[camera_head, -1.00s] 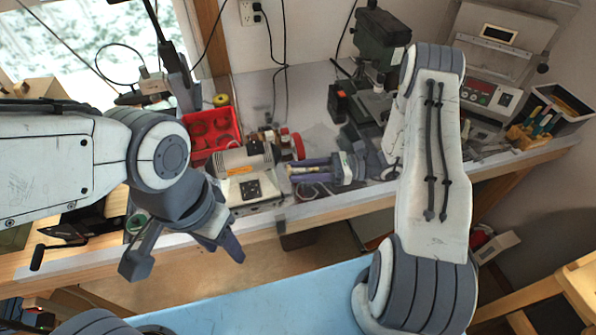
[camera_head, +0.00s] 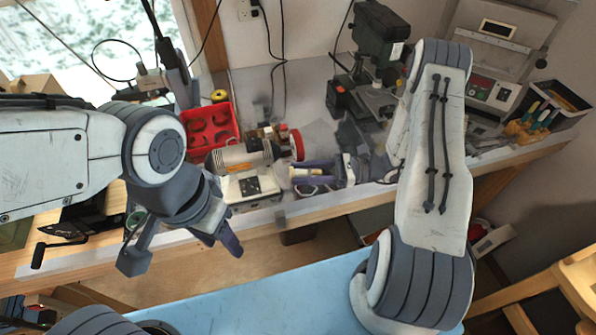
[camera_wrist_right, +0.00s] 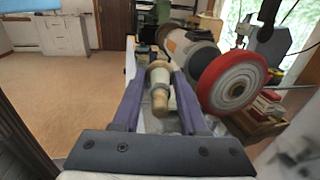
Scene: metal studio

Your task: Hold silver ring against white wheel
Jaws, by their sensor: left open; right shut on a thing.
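My right gripper (camera_head: 293,178) is shut on a pale, tapered wooden piece (camera_wrist_right: 160,98), which lies between its two purple fingers in the right wrist view. I cannot make out a silver ring on it. The bench polishing motor (camera_head: 247,187) stands just left of the right gripper in the head view. Its red-rimmed wheel (camera_head: 298,145) is behind the right fingers; in the right wrist view this wheel (camera_wrist_right: 232,82) has a pale face and sits right of the fingers, seemingly apart from the held piece. No all-white wheel is clear. My left gripper (camera_head: 186,250) is open and empty over the bench's front edge.
A red bin (camera_head: 210,127) stands behind the motor. A dark green machine (camera_head: 380,35) stands at the back right, and a black tool box (camera_head: 553,107) at the right. A light blue surface (camera_head: 260,300) is in front of the bench.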

